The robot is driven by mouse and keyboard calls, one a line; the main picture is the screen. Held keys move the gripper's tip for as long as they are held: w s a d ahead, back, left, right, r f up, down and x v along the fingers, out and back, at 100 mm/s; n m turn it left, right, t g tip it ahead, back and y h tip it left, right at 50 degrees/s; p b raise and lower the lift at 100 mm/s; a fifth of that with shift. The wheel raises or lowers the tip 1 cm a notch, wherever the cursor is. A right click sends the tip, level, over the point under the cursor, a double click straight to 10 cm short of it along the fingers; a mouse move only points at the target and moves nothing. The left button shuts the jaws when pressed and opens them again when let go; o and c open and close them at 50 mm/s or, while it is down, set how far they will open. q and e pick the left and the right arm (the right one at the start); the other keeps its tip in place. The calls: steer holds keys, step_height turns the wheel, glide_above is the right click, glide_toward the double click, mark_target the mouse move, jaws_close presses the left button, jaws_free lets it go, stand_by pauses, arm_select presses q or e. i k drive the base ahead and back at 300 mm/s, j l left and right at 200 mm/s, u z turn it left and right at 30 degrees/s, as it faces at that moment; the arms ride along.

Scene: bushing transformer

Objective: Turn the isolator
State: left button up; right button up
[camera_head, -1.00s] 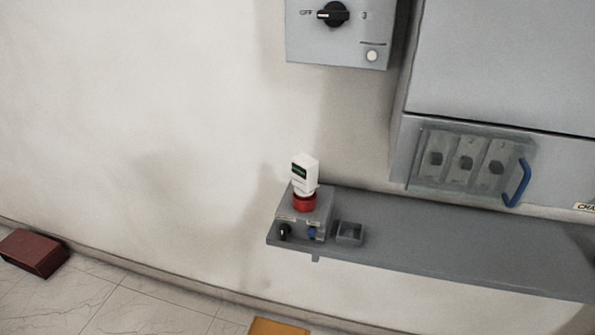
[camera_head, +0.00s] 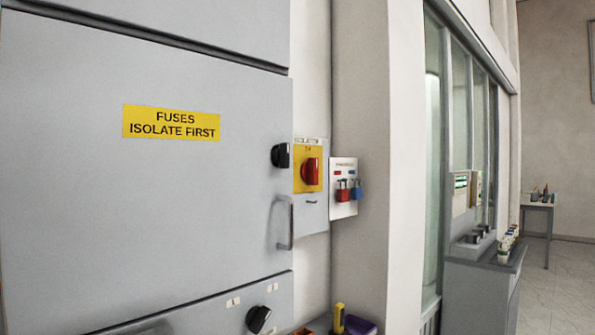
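The isolator (camera_head: 310,172) is a red rotary handle on a yellow plate. It sits on a grey box on the wall, just right of the large grey cabinet, under a label that appears to read "ISOLATOR". The exact angle of its handle is hard to tell from this oblique view. Neither of my grippers is in the head view, and nothing touches the handle.
The grey cabinet (camera_head: 90,190) with a yellow "FUSES ISOLATE FIRST" sign (camera_head: 171,122) fills the left. It has a black knob (camera_head: 281,155) and a protruding handle (camera_head: 290,225). A white board (camera_head: 343,190) holds red and blue padlocks. Open floor (camera_head: 560,280) lies far right.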

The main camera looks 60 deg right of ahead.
mark_target(310, 169)
steer(key=l, duration=0.6)
steer(key=k+l, duration=0.1)
steer(key=l, duration=0.5)
steer(key=l+u, duration=0.1)
steer(key=l, duration=0.5)
steer(key=k+l, duration=0.15)
steer(key=l, duration=1.05)
steer(key=k+u, duration=0.05)
